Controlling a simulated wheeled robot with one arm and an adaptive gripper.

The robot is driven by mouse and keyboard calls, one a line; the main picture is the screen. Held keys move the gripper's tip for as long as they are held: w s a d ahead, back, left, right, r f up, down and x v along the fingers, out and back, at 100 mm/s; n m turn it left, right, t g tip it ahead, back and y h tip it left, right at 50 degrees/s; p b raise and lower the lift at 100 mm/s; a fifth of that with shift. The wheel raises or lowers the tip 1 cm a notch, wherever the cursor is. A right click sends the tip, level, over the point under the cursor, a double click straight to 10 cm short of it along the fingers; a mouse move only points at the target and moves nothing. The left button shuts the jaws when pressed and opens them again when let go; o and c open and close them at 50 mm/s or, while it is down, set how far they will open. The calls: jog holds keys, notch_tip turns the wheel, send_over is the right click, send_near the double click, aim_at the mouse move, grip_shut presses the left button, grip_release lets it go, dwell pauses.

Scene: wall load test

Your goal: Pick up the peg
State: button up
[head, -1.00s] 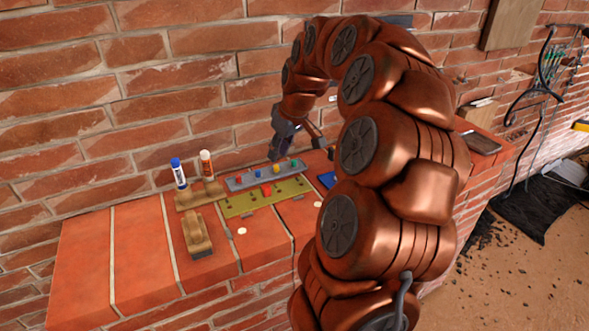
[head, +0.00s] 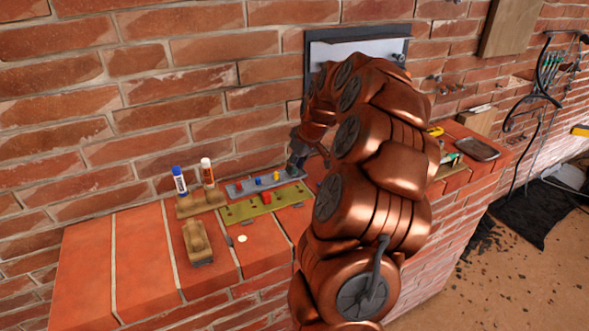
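Small coloured pegs are at the wall ledge. A blue peg (head: 257,181) and a yellow peg (head: 276,176) stand on the grey tray (head: 238,189). A red peg (head: 266,197) is on the olive-green board (head: 240,211) in front of the tray. My gripper (head: 297,166) points down at the right end of the grey tray, to the right of the yellow peg. Its fingertips are small and dark, so I cannot tell whether they are open or shut or hold anything. The tray's right end is partly hidden by the gripper.
A blue-capped tube (head: 180,182) and an orange-and-white tube (head: 207,172) stand in a wooden holder (head: 200,200) on the left. A wooden block-like item (head: 196,240) lies in front of it. The ledge's left end is clear. A dark tray (head: 477,149) lies far right.

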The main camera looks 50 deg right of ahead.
jog(key=shift+w+f, duration=0.25)
jog(key=shift+f, duration=0.2)
jog(key=shift+c, duration=0.3)
grip_shut()
